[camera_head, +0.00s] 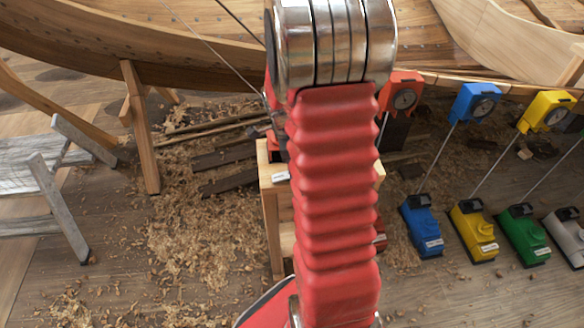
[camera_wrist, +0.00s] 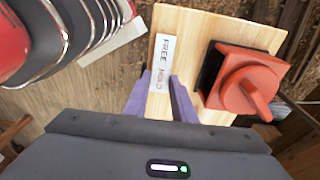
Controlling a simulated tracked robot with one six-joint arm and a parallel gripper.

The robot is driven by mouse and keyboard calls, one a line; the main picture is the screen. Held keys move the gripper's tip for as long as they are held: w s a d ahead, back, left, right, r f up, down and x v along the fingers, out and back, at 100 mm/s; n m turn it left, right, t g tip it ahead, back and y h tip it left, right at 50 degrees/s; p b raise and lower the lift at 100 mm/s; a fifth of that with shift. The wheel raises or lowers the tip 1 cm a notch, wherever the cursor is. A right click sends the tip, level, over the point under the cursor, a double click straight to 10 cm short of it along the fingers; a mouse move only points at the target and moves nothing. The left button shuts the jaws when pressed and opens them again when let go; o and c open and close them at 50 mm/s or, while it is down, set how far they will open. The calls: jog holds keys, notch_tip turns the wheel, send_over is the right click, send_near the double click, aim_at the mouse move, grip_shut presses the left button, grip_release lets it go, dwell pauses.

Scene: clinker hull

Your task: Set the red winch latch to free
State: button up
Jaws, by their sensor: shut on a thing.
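The red winch latch (camera_wrist: 248,84) is a red square block with a raised ridge handle, mounted on a dark base on a pale wooden board (camera_wrist: 205,27). In the wrist view it stands to the right of my gripper (camera_wrist: 160,78). A white label (camera_wrist: 166,62) reading FREE and HOLD lies on the board, to the left of the latch. My gripper's purple fingers sit a little apart beside the label's lower end, with label and bare wood seen between them. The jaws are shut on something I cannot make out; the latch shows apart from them. In the head view my arm hides my gripper.
A wooden stand (camera_head: 270,215) is partly behind my red arm. Blue (camera_head: 421,228), yellow (camera_head: 473,231) and green (camera_head: 524,236) winches stand to the right, with taut lines up to dial boxes. A grey trestle (camera_head: 52,190) is at left. The hull (camera_head: 130,45) spans the back.

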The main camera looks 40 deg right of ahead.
jog(key=shift+w+d+r, duration=0.1)
jog(key=shift+w+r, duration=0.1)
jog(key=shift+w, duration=0.1)
jog(key=o, duration=1.1)
jog(key=shift+s+f, duration=0.15)
jog(key=shift+c, duration=0.2)
notch_tip(320, 180, up, 14)
jog(key=a, duration=0.1)
jog(key=shift+w+a+f, duration=0.15)
jog(key=shift+w+a, duration=0.05)
jog(key=shift+w, duration=0.25)
